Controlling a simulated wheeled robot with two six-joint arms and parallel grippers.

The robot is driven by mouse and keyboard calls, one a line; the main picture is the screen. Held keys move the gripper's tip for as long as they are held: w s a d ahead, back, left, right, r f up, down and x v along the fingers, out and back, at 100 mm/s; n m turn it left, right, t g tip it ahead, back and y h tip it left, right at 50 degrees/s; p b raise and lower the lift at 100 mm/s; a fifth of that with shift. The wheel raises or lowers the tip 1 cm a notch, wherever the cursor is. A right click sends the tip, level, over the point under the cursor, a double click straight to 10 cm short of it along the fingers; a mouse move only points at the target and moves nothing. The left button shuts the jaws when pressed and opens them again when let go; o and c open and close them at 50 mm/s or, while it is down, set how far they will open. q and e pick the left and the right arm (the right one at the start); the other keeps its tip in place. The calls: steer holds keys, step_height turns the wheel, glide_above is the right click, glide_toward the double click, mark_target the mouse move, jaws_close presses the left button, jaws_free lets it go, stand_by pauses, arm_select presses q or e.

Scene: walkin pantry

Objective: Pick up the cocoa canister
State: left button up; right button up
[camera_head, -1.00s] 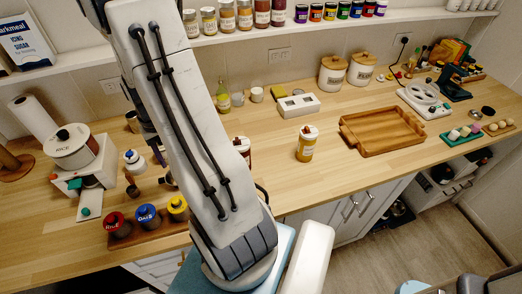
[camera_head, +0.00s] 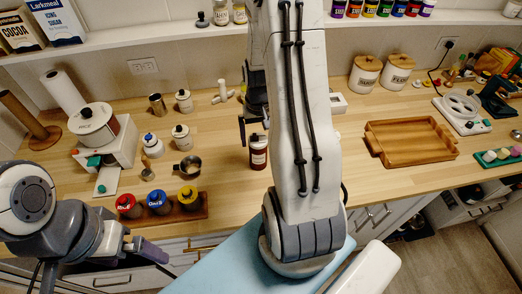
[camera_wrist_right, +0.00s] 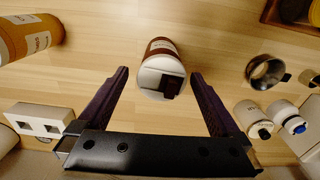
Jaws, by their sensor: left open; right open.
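A brown-red canister (camera_head: 258,152) with a pale label and a light lid stands upright on the wooden counter, just left of my right arm. I cannot read its label. In the right wrist view the canister (camera_wrist_right: 161,48) shows its round, shiny lid between the fingers. My right gripper (camera_wrist_right: 159,76) is open, with one dark purple finger on each side of the canister and a gap to both. In the head view my right gripper (camera_head: 252,128) is mostly behind my arm. My left gripper (camera_head: 150,254) is at the lower left, before the counter's front, away from the canister.
An orange-yellow jar (camera_wrist_right: 30,36) and a white box (camera_wrist_right: 38,121) stand left of the canister in the wrist view. A metal cup (camera_head: 187,167), small white jars (camera_head: 182,137) and a rack of lidded pots (camera_head: 158,203) stand left of it. A wooden tray (camera_head: 410,142) lies right.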

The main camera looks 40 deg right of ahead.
steer(key=shift+f, duration=0.65)
step_height(320, 180, down, 4)
steer(key=shift+w+f+p, duration=0.15)
steer(key=shift+p, duration=0.95)
steer(key=shift+f, duration=0.45)
steer(key=c, duration=1.4)
steer(key=shift+c, duration=0.2)
steer(key=shift+r, duration=0.15)
